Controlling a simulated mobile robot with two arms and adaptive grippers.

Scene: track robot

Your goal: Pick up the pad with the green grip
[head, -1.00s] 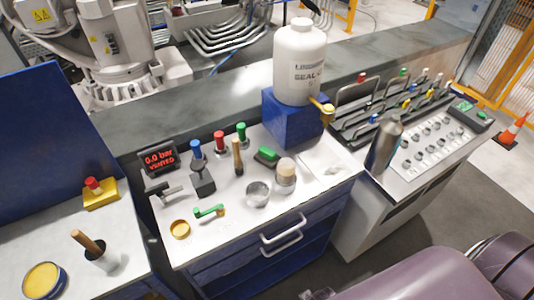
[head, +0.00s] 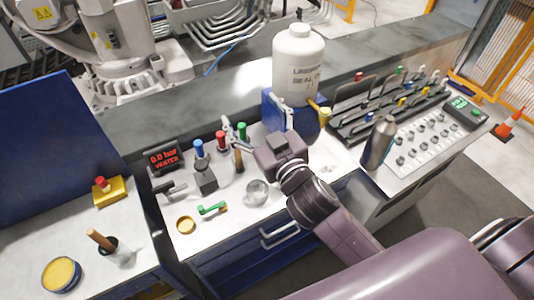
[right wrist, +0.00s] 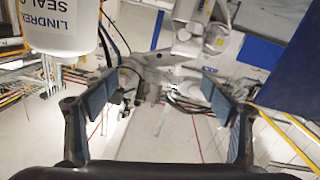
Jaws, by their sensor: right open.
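A dark pad with a green grip showed on the white worktop (head: 225,235) a second ago, right of the wooden-handled tool (head: 239,160). It does not show now; my right wrist and gripper cover that spot in the head view. My right gripper (head: 255,120) is open, above the worktop in front of the large white bottle. In the right wrist view its two blue-padded fingers (right wrist: 158,105) stand wide apart with nothing between them. The pad is not visible there. My left gripper is in neither view.
The white bottle (head: 299,60) stands on a blue block close to my right gripper. Red, blue and green-capped items stand left of it. A steel flask (head: 379,143) stands right.

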